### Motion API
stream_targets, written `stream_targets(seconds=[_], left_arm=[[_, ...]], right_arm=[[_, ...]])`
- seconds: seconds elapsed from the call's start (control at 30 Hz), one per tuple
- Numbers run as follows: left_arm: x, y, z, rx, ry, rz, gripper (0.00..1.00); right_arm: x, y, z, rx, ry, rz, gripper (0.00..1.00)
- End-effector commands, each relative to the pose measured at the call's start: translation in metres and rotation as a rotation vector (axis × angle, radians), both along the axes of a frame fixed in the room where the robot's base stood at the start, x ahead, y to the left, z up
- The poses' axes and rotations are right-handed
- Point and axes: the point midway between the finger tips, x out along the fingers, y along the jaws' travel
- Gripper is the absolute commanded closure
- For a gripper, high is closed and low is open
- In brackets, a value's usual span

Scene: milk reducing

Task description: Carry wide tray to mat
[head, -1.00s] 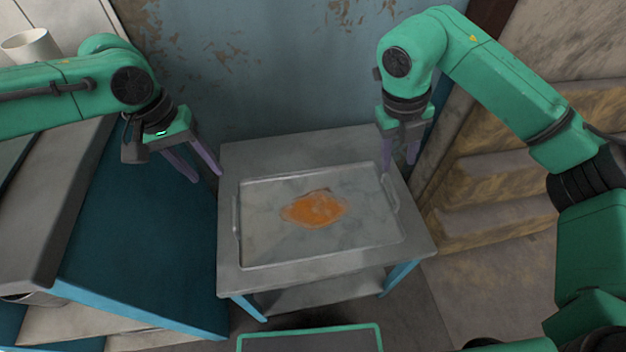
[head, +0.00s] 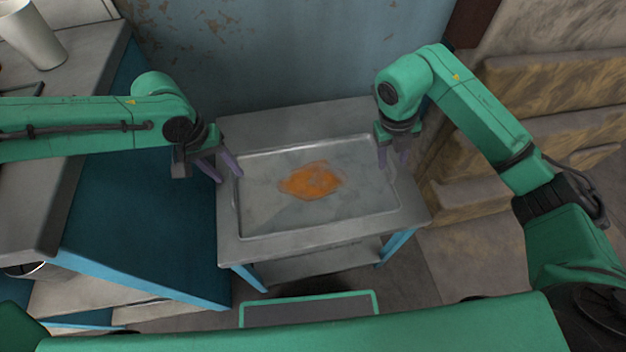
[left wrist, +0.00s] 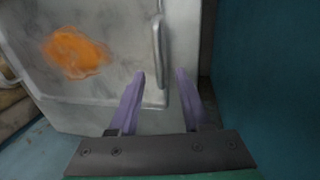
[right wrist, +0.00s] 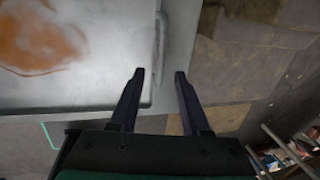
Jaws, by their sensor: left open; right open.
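The wide tray (head: 275,216) is a grey metal tray with an orange stain in its middle. It lies flat on a small grey table (head: 290,246) and has a handle on each short side. My left gripper (head: 229,172) is open at the tray's left edge. In the left wrist view, its fingers (left wrist: 172,85) point at the tray's handle (left wrist: 160,62), which lies between them. My right gripper (head: 394,162) is open at the tray's right edge. In the right wrist view, its fingers (right wrist: 160,78) straddle the line of the other handle (right wrist: 161,38). I cannot tell whether any finger touches. No mat can be made out for certain.
A blue-sided counter (head: 140,215) with a grey top stands close on the left, with a white cup (head: 32,38) on it. A worn blue wall (head: 290,50) is behind the table. Stone-like steps (head: 545,90) rise at the right.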

Motion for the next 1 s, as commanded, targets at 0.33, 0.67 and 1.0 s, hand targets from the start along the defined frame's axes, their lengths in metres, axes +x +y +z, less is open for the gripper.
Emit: stream_targets(seconds=[0.33, 0.67, 1.0], left_arm=[[0.001, -0.007, -0.034, 0.0, 0.0, 0.0, 0.52], [0.001, -0.007, -0.033, 0.0, -0.001, 0.0, 1.0], [0.001, -0.006, -0.033, 0.0, -0.001, 0.0, 1.0]], right_arm=[[0.001, -0.007, -0.034, 0.0, 0.0, 0.001, 0.53], [0.001, -0.006, -0.033, 0.0, 0.0, 0.001, 1.0], [0.001, -0.007, -0.033, 0.0, 0.0, 0.001, 1.0]])
